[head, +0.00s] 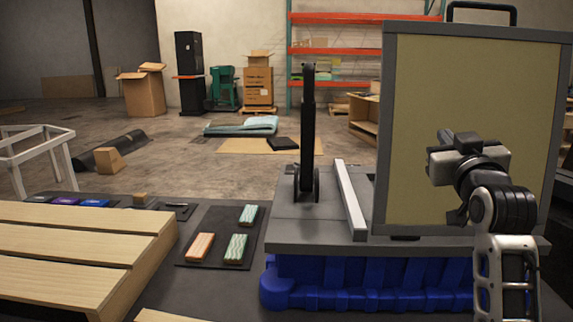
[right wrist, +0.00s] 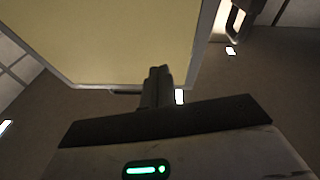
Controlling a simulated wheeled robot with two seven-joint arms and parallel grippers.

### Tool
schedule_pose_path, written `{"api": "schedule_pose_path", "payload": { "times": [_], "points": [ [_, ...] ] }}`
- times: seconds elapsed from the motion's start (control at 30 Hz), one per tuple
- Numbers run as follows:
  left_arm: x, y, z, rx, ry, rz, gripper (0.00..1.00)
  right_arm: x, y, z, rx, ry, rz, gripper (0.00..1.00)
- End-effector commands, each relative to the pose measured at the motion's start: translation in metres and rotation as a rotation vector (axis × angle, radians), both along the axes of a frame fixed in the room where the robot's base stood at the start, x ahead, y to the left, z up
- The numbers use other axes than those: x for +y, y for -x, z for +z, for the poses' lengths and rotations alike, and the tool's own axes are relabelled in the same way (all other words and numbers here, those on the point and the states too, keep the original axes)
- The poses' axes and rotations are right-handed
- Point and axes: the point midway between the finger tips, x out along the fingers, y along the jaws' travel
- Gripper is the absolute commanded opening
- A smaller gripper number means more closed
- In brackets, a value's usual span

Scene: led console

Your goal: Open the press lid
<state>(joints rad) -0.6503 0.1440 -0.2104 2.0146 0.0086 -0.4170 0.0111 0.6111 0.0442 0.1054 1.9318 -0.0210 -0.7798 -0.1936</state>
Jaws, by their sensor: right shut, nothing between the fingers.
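The press lid (head: 470,120) is a large panel with a grey frame and a yellowish face, standing upright over the press's grey top (head: 290,225). A black handle (head: 482,8) is on its upper edge. The panel also fills the upper left of the right wrist view (right wrist: 120,35). My left gripper is out of view.
A black upright post (head: 308,125) and a pale bar (head: 350,200) are on the press top, left of the lid. The press has a blue base (head: 340,285). A dark mat (head: 195,252) with several small blocks and wooden slats (head: 80,245) lie left.

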Motion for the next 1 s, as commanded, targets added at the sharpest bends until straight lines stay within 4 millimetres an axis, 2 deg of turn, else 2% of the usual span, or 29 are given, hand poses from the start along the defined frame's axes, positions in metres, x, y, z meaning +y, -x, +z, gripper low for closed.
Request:
{"api": "schedule_pose_path", "payload": {
  "times": [0.03, 0.13, 0.2, 0.27, 0.3, 0.4, 0.47, 0.5, 0.6, 0.7, 0.8, 0.87, 0.9, 1.0],
  "points": [
    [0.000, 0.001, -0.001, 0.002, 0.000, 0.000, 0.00, 0.006, 0.000, -0.034, 0.050, 0.005, 0.013, 0.00],
    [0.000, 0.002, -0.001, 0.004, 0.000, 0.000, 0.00, 0.021, 0.007, -0.105, 0.150, 0.013, 0.047, 0.00],
    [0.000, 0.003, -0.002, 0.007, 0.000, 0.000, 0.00, 0.033, 0.019, -0.156, 0.223, 0.013, 0.076, 0.00],
    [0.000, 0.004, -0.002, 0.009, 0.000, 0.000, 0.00, 0.044, 0.033, -0.199, 0.286, 0.010, 0.102, 0.00],
    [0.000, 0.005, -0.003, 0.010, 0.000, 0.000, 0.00, 0.051, 0.045, -0.226, 0.327, 0.006, 0.119, 0.00],
    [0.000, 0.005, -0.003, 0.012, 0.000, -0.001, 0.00, 0.068, 0.081, -0.292, 0.434, -0.009, 0.163, 0.00],
    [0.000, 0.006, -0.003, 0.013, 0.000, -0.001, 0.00, 0.079, 0.107, -0.329, 0.498, -0.023, 0.190, 0.00],
    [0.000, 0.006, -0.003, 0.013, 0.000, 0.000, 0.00, 0.086, 0.127, -0.352, 0.541, -0.035, 0.208, 0.00],
    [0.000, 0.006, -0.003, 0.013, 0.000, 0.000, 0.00, 0.103, 0.179, -0.402, 0.644, -0.068, 0.250, 0.00],
    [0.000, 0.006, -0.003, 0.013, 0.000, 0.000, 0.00, 0.118, 0.228, -0.437, 0.733, -0.105, 0.283, 0.00],
    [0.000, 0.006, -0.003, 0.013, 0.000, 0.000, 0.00, 0.129, 0.267, -0.459, 0.797, -0.137, 0.307, 0.00],
    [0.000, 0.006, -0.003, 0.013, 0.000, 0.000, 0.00, 0.133, 0.283, -0.467, 0.823, -0.152, 0.315, 0.00],
    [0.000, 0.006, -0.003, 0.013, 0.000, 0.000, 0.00, 0.135, 0.291, -0.471, 0.835, -0.159, 0.320, 0.06],
    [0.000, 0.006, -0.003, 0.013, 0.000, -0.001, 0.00, 0.138, 0.301, -0.475, 0.851, -0.168, 0.326, 0.33]
  ]
}}
